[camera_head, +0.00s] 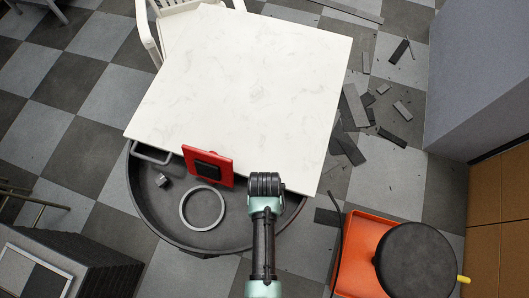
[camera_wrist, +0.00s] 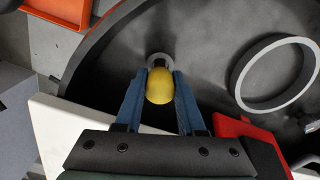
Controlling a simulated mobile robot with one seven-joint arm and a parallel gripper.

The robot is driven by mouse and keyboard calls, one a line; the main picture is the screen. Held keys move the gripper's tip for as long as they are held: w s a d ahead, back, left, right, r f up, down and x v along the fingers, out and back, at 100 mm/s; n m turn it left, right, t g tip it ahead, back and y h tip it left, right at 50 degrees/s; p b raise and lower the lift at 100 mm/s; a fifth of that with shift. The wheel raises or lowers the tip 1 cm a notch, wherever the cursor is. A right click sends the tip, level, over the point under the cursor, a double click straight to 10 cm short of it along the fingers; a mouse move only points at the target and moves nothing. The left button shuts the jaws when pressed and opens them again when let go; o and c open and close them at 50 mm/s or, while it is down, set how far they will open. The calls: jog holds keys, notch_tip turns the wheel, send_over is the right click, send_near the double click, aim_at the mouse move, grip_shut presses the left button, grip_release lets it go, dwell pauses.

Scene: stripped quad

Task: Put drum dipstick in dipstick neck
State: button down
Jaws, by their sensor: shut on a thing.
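My gripper (camera_wrist: 164,76) has its two blue fingers shut on a rounded yellow end, apparently the dipstick's knob (camera_wrist: 160,88), in the wrist view. The dipstick's shaft is hidden below the knob. A small grey ring, apparently the dipstick neck (camera_wrist: 161,58), shows on the dark drum top (camera_wrist: 205,45) just beyond the knob. The knob overlaps the neck in this view, and I cannot tell whether the shaft is inside it. In the head view, the drum (camera_head: 160,222) is partly under the white tabletop; my arm hides the fingers, knob and neck.
A large grey ring (camera_head: 203,208), a small metal fitting (camera_head: 162,181) and a red square piece with a black centre (camera_head: 207,165) are near my arm. The white tabletop (camera_head: 240,80) is bare. An orange container (camera_head: 358,243) stands at right. Dark debris (camera_head: 350,110) litters the floor.

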jog(key=shift+f+b, duration=0.8)
jog(key=shift+f, duration=0.3)
jog(key=shift+c, duration=2.2)
grip_release()
jog(key=shift+r, duration=0.1)
notch_tip(320, 180, up, 13)
jog(key=shift+f, duration=0.1)
